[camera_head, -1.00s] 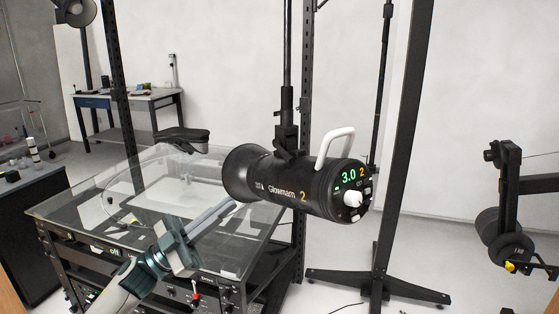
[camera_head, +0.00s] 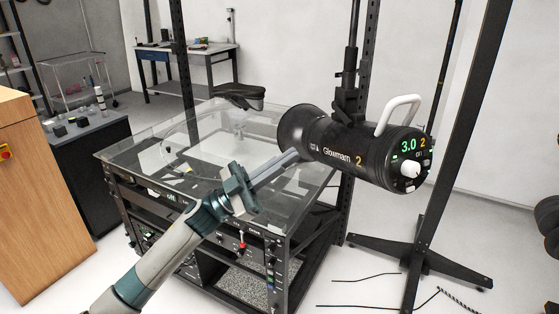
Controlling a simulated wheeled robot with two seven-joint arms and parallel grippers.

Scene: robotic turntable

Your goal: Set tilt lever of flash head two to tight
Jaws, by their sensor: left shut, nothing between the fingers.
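Flash head two (camera_head: 338,151) is a black cylinder marked "Glowmarn 2", with a lit green "3.0" and an orange 2 on its rear panel. It hangs from a dark vertical pole by a bracket (camera_head: 346,98) on its top. A white loop handle (camera_head: 399,115) stands on its rear top. I cannot make out the tilt lever against the dark bracket. My left gripper (camera_head: 296,154) is shut and empty. Its fingertips appear just below the front end of the flash head; I cannot tell whether they touch. My right gripper is not in view.
A glass-topped rack (camera_head: 135,150) stands below and behind the gripper, with a red-tipped switch (camera_head: 241,240) on its front. A black stand (camera_head: 425,240) with spread feet is at the right. A wooden cabinet (camera_head: 40,200) is at the left. Floor at lower right holds cables.

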